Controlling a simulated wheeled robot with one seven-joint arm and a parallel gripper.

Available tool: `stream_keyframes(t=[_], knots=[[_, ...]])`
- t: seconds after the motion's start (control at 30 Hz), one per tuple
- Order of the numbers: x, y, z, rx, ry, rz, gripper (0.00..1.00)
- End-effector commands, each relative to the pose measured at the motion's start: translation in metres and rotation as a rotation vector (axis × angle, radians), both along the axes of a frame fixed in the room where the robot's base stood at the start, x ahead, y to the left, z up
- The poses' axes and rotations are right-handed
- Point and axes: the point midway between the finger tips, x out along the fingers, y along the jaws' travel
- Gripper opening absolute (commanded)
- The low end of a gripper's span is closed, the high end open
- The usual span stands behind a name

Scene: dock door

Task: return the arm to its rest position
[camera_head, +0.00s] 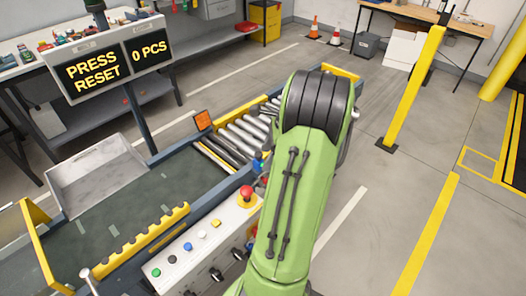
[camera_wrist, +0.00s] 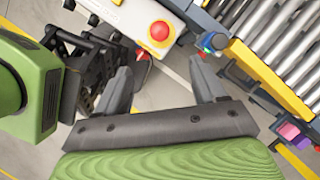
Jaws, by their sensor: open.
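My green arm rises in the middle of the head view and bends over the roller conveyor; it hides whatever lies behind it, and my gripper does not show there. In the wrist view my gripper (camera_wrist: 160,82) is open, its two grey fingers apart with nothing between them. The fingers point toward the control box (camera_wrist: 131,14) with its red emergency button (camera_wrist: 159,31), which lies beyond the fingertips. The fingers appear apart from the box and the rollers.
The roller conveyor (camera_head: 243,133) and control panel (camera_head: 206,239) stand beside my arm. A sign (camera_head: 113,64) reads "PRESS RESET" and "0 PCS". A metal tray (camera_head: 97,174) is at left. A yellow post (camera_head: 413,88) stands at right; the floor (camera_head: 375,215) between is clear.

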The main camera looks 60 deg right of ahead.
Motion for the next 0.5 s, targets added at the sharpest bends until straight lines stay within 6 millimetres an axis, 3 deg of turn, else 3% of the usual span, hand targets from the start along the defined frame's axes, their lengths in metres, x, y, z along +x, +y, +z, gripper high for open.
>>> stream_keyframes(t=[0.37,0.47,0.5], knots=[[0.002,0.002,0.001,-0.004,0.0,0.008,0.7],[0.02,0.021,0.017,-0.061,-0.006,0.129,0.7],[0.032,0.038,0.029,-0.106,-0.011,0.227,0.7]])
